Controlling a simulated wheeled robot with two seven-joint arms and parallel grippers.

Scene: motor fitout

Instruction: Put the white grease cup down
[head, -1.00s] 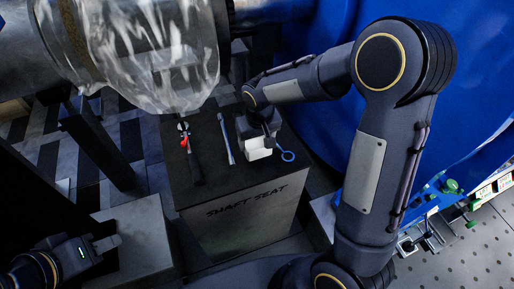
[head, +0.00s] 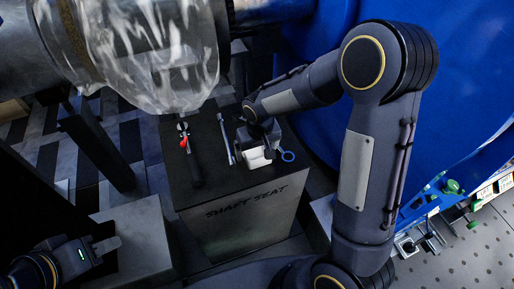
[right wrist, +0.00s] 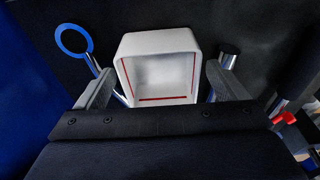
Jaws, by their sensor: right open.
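The white grease cup (head: 257,159) is on the black top of the block marked SHAFT SEAT (head: 246,205), near its right side. In the right wrist view the cup (right wrist: 158,42) shows its open mouth, a pale inside and thin red lines. My right gripper (right wrist: 160,84) is open, with one finger on each side of the cup and a gap visible at the right finger. In the head view my right gripper (head: 262,142) partly covers the cup. My left gripper (head: 104,246) is at the lower left, far from the cup; its finger opening is not clear.
A blue ring-ended tool (head: 288,156) lies right beside the cup. A silver bar tool (head: 226,139) and a red-and-black tool (head: 188,152) lie to its left. A large blue housing (head: 460,90) stands right, and a plastic-wrapped shaft (head: 150,50) hangs over the back left.

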